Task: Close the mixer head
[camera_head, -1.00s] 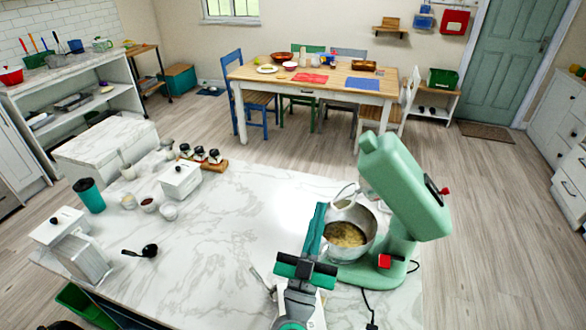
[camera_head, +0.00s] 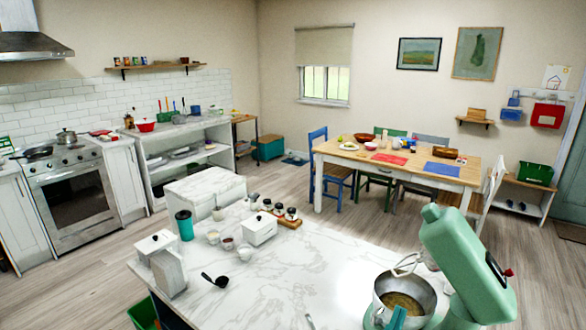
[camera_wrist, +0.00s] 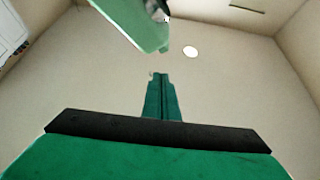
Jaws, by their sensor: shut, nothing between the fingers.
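The mint-green stand mixer stands at the right end of the marble counter, with its head (camera_head: 468,262) tilted up and back. A whitish beater (camera_head: 407,264) hangs from the head over the steel bowl (camera_head: 425,296), which holds a yellowish-brown mix. My gripper (camera_head: 392,318) shows only partly at the bottom edge, in front of the bowl; the rest of my arm is out of frame. In the wrist view my gripper's green fingers (camera_wrist: 163,98) are together and empty. Part of the mixer head (camera_wrist: 135,22) is above and left of them there, apart from them.
The marble counter (camera_head: 290,275) is largely bare left of the mixer. White canisters, small bowls, a teal tumbler (camera_head: 185,224) and a black ladle (camera_head: 215,281) stand or lie farther left. A dining table (camera_head: 395,170) is behind.

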